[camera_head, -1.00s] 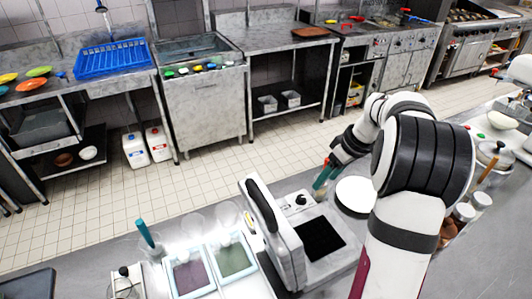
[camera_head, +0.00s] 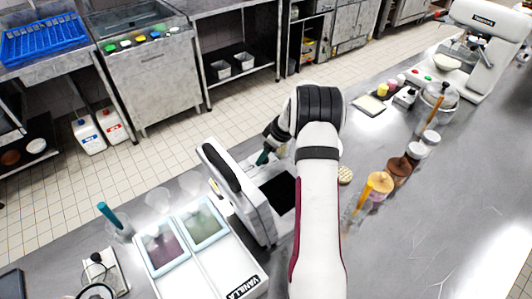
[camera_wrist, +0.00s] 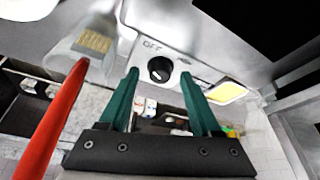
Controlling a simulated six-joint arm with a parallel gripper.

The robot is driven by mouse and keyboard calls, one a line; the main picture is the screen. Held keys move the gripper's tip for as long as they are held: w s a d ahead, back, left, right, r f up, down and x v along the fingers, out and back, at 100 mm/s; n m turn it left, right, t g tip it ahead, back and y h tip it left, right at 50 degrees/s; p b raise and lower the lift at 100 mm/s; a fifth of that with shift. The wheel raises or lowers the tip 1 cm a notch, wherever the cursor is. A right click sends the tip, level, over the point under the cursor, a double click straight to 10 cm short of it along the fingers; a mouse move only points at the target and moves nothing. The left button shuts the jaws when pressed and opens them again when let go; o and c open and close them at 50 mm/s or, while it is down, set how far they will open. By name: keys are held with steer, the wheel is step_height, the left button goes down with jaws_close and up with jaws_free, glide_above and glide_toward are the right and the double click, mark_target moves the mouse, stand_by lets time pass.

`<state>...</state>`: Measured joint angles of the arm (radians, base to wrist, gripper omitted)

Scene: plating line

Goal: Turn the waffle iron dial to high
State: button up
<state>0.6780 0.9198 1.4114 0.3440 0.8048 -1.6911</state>
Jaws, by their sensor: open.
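The waffle iron (camera_head: 232,190) stands on the steel counter with its lid raised and its dark plate (camera_head: 275,196) bare. In the wrist view its black round dial (camera_wrist: 160,69) sits on a pale panel, with "OFF" printed at its upper left. A small white mark shows on the dial's face. My gripper (camera_wrist: 159,73) is open, with its two teal fingers on either side of the dial. I cannot tell whether they touch it. In the head view my gripper (camera_head: 264,156) is at the iron's far side, and the dial is hidden there.
A red-handled tool (camera_wrist: 55,120) is close to the left finger in the wrist view. A yellow patch (camera_wrist: 226,91) is right of the dial. Two framed trays (camera_head: 203,222) stand left of the iron. Jars (camera_head: 398,168) and a stand mixer (camera_head: 480,35) are to the right.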

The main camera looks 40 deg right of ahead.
jaws_close()
stand_by(0.3)
steer(key=m, duration=0.2)
steer(key=m+h, duration=0.2)
steer(key=m, duration=0.1)
steer(key=shift+a+m, duration=0.25)
steer(key=shift+m, duration=0.05)
steer(key=m, duration=0.2)
steer(key=m+h, duration=0.1)
steer(key=m, duration=0.1)
steer(key=m+h, duration=0.1)
steer(key=m, duration=0.1)
steer(key=shift+a, duration=0.25)
steer(key=m, duration=0.2)
steer(key=m+g+h, duration=0.1)
steer(key=m, duration=0.1)
steer(key=m+g, duration=0.1)
steer(key=m, duration=0.1)
steer(key=shift+w+a+m+h, duration=0.15)
steer(key=shift+w+m+h, duration=0.15)
steer(key=shift+h, duration=0.1)
steer(key=m+g, duration=0.2)
steer(key=m, duration=0.3)
steer(key=shift+w+m, duration=0.15)
steer(key=shift+m, duration=0.15)
steer(key=shift+g, duration=0.3)
